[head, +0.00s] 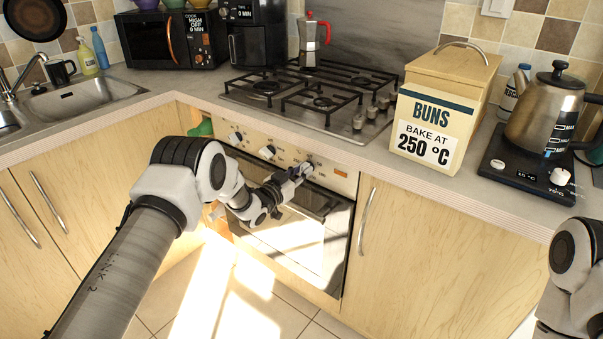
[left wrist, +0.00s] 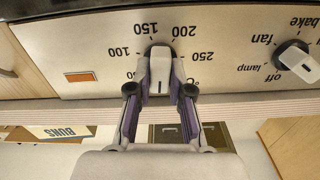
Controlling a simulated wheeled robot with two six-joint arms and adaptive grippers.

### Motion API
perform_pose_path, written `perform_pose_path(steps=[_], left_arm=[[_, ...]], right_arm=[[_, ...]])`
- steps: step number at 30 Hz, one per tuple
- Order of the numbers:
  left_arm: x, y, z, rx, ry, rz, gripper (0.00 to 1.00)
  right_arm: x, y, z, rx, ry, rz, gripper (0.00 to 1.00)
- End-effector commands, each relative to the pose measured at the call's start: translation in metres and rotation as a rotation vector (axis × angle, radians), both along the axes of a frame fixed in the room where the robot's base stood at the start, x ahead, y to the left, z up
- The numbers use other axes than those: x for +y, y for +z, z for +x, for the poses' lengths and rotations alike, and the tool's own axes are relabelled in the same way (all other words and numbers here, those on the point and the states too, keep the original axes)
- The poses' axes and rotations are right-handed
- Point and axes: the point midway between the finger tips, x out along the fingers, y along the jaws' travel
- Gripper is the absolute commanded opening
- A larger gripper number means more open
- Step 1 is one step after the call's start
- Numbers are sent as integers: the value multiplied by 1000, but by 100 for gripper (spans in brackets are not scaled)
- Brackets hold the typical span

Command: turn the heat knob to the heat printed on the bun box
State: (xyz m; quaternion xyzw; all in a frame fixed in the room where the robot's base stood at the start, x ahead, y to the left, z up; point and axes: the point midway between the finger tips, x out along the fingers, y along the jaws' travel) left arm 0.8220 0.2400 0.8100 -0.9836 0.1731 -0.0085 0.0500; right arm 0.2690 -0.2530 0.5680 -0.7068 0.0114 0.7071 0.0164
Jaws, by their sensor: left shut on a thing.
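The bun box (head: 445,85) stands on the counter right of the hob. Its label (head: 424,142) reads "BUNS, BAKE AT 250 °C". The heat knob (left wrist: 158,65) is on the oven's front panel, and its scale of 100, 150, 200 and 250 appears upside down in the left wrist view. My left gripper (head: 292,175) is at this knob in the head view. In the left wrist view its two fingers (left wrist: 159,88) are shut on the knob's pale grip, one on each side. I cannot tell which number the knob points at.
A second oven knob (left wrist: 298,62), with fan, lamp and off marks, is beside the heat knob. The oven door handle (head: 285,205) runs below the panel. The hob (head: 310,95) is above, and a kettle (head: 545,110) stands at the right. My right gripper is out of view.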

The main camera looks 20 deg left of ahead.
Motion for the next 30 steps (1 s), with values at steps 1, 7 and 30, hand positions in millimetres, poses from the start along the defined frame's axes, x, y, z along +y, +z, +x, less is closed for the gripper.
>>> perform_pose_path(steps=[1, 7, 30], left_arm=[[0, -1, 0, -10, 0, 25, 0], [-1, -2, 0, -61, 0, 169, 0], [-3, -5, -1, -311, -1, 855, 0]], right_arm=[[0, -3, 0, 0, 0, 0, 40], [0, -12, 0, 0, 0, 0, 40], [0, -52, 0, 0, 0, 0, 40]])
